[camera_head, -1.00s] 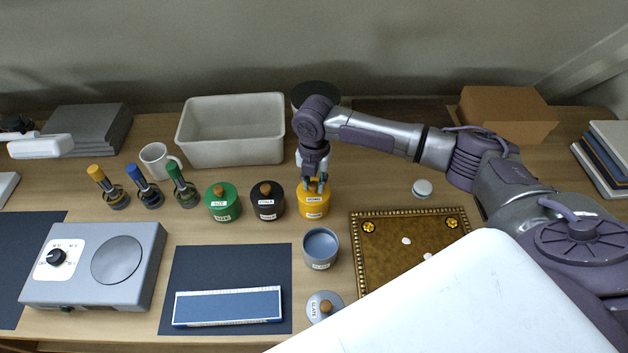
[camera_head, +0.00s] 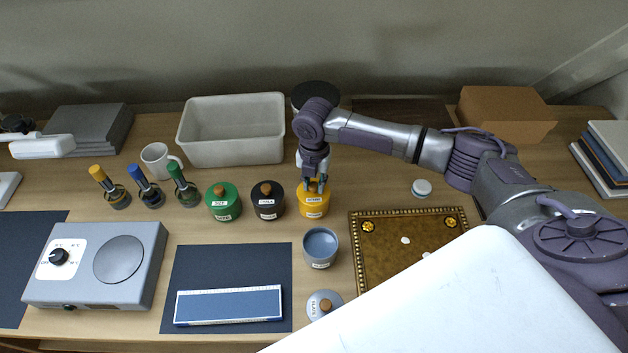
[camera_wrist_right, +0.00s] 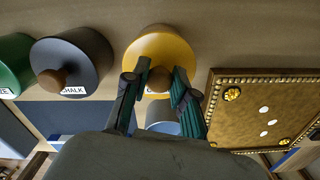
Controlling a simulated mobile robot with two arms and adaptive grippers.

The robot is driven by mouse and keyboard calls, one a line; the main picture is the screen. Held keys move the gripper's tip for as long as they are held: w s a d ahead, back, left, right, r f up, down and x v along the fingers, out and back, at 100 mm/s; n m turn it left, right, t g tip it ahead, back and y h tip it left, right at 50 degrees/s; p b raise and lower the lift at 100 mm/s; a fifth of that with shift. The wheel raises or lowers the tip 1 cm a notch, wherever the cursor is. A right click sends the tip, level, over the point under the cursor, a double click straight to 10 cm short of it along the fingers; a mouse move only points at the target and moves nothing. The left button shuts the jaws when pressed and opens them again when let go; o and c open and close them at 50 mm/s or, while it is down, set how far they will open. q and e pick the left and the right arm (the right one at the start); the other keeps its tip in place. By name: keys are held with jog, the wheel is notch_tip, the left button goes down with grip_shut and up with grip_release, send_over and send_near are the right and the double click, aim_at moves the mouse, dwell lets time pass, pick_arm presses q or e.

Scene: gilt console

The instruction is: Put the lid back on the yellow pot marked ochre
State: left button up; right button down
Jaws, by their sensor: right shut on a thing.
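The yellow pot marked ochre (camera_head: 313,211) stands upright on the table, right of the dark pot. Its yellow lid (camera_head: 304,194) sits on top, level as far as I can tell; any small gap at the rim is too small to make out. My right gripper (camera_head: 317,184) is above the pot, its fingers shut on the lid's round wooden knob. In the right wrist view the fingers (camera_wrist_right: 160,82) are on both sides of the knob, over the yellow lid (camera_wrist_right: 160,48). The lid hides most of the pot there. My left gripper does not show.
A dark chalk pot (camera_head: 267,204) and a green pot (camera_head: 223,204) stand close to the left. An open grey-blue pot (camera_head: 320,250) stands in front, its slate lid (camera_head: 324,304) nearer. A gilt-edged brown panel (camera_head: 385,253) lies right. A pale bin (camera_head: 231,146) stands behind.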

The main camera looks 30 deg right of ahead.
dwell(0.4)
jog(key=shift+c, duration=1.9)
grip_release()
jog(key=shift+r, duration=0.1)
jog(key=shift+r+p, duration=3.45)
jog(key=shift+p, duration=0.2)
grip_shut()
